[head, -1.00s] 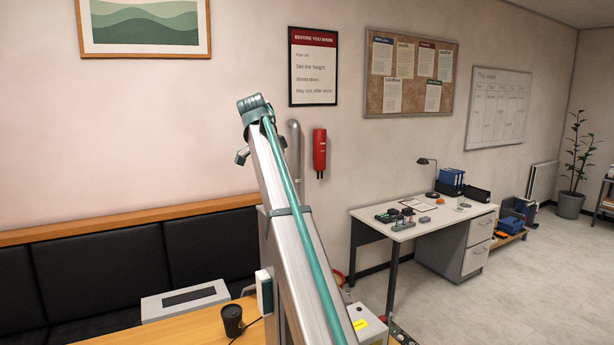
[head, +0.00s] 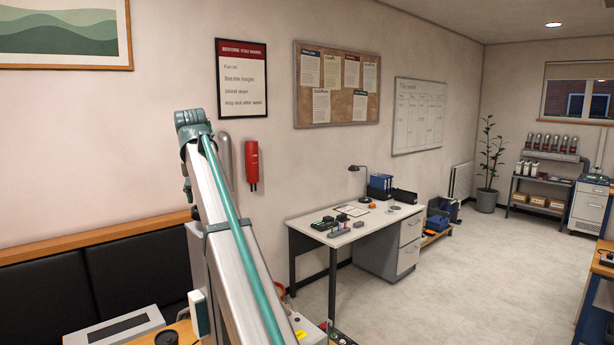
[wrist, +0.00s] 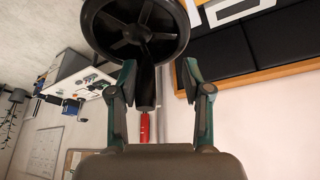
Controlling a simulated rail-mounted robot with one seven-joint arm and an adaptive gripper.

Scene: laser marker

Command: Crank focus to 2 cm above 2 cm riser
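In the wrist view, a black spoked handwheel (wrist: 112,50) fills the top middle, with a black grip-like part (wrist: 146,88) reaching down from it. My gripper (wrist: 158,68) is open, its two dark green fingers apart below the wheel's rim. The focus scale, the riser and the laser head are not visible.
In the head view, a grey box with a dark slot (head: 84,336) and a black cylindrical thing (head: 166,338) stand at the lower left. A pale box with a yellow label (head: 311,334) is partly behind my arm. A white desk (head: 300,222) stands beyond, with open floor right.

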